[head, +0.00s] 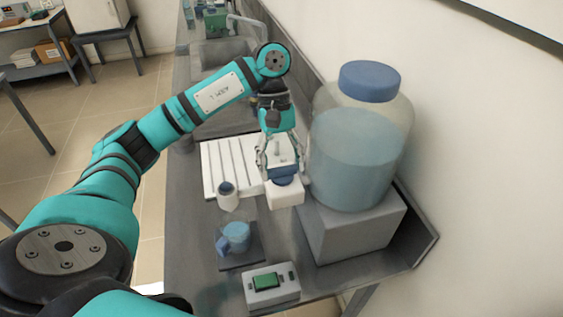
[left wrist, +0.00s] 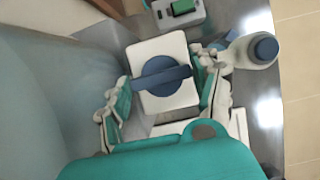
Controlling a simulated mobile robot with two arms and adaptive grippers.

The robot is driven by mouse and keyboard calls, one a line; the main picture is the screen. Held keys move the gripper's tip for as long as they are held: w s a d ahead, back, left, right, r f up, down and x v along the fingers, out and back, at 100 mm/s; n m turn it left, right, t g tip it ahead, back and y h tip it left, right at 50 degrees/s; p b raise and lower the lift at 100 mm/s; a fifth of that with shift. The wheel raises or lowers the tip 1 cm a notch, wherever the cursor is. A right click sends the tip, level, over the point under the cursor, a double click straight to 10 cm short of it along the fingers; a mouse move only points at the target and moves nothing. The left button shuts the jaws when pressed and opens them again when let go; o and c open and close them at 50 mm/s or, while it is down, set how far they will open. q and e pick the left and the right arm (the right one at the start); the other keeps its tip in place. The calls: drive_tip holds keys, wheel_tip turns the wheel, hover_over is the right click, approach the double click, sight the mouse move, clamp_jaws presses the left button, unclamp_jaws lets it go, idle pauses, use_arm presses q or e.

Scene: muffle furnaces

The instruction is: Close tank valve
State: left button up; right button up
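The tank (head: 352,150) is a large clear vessel with a blue lid and bluish liquid, standing at the right of the bench. Its valve is a round blue knob (left wrist: 165,92) with a raised bar handle, on a white block (head: 286,195) beside the tank. In the left wrist view the bar lies nearly left to right, slightly tilted. My left gripper (head: 283,168) is over the valve, its fingers spread on either side of the knob. The fingertips are close to the bar's ends; I cannot tell if they touch. My right gripper is not in view.
The tank stands on a grey block (head: 350,230). A small blue-capped white bottle (head: 228,200), a clear jug (head: 235,240) with blue liquid and a box with a green screen (head: 267,282) stand nearby. A ribbed white board (head: 225,163) lies behind. The wall is close at right.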

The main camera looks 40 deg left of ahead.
use_arm(q)
drive_tip(key=c, duration=0.5)
drive_tip(key=shift+f+n+t+b, duration=0.25)
drive_tip(key=shift+n+b, duration=0.45)
drive_tip(key=shift+b, duration=0.45)
drive_tip(key=n+t+b, duration=0.1)
drive_tip(key=n+b, duration=0.2)
drive_tip(key=shift+h+b, duration=0.4)
drive_tip(key=n+t+b, duration=0.1)
drive_tip(key=n+b, duration=0.1)
drive_tip(key=n, duration=0.1)
drive_tip(key=shift+s, duration=0.1)
drive_tip(key=n+t+b, duration=0.1)
drive_tip(key=n+b, duration=0.1)
drive_tip(key=shift+r+n+t, duration=0.1)
drive_tip(key=shift+n+t, duration=0.15)
drive_tip(key=shift+n, duration=0.15)
drive_tip(key=n+t+b, duration=0.1)
drive_tip(key=n, duration=0.1)
drive_tip(key=shift+s+r+n, duration=0.1)
drive_tip(key=shift+n, duration=0.3)
drive_tip(key=n+t+y+b, duration=0.1)
drive_tip(key=n, duration=0.3)
drive_tip(key=shift+r+n, duration=0.1)
drive_tip(key=shift+n, duration=0.3)
drive_tip(key=shift+t, duration=0.3)
